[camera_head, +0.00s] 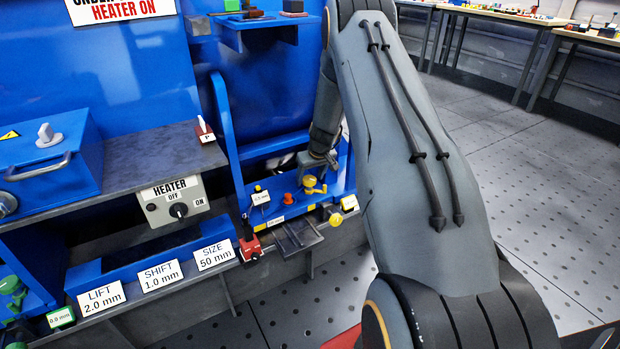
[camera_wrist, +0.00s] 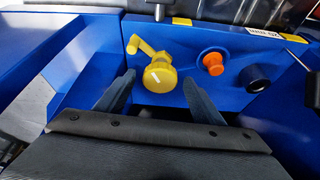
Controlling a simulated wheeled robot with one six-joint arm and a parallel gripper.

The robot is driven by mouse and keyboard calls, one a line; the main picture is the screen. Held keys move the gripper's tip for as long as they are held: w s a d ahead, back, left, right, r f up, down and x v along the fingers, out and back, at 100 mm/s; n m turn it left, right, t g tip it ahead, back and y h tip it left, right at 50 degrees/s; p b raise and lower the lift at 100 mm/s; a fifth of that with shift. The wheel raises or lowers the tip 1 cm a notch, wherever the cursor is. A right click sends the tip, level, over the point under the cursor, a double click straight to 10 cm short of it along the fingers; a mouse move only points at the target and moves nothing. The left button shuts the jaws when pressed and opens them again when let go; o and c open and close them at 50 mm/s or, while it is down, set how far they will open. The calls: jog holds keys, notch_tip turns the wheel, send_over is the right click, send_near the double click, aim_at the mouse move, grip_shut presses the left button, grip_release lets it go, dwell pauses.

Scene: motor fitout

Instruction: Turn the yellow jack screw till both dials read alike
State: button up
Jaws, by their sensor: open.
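The yellow jack screw (camera_wrist: 160,76) is a round knob with a white mark, on a blue panel, with a small yellow crank (camera_wrist: 146,46) behind it to the left. In the head view the yellow part (camera_head: 314,185) shows near the far end of the blue frame. My gripper (camera_wrist: 160,90) is open, with one finger on each side of the knob and no visible hold on it. In the head view my gripper (camera_head: 318,165) is just above the yellow part, partly hidden by my arm. I cannot make out the two dials.
An orange knob (camera_wrist: 213,63) and a black knob (camera_wrist: 256,78) sit right of the yellow knob on the same panel. A HEATER switch box (camera_head: 173,200) and LIFT (camera_head: 102,298), SHIFT (camera_head: 161,275) and SIZE (camera_head: 213,255) cards stand left. The floor at right is clear.

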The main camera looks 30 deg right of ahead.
jog(key=c, duration=1.1)
jog(key=shift+o, duration=0.2)
jog(key=shift+a+m+p, duration=0.1)
jog(key=shift+m+p, duration=0.35)
jog(key=shift+m, duration=0.05)
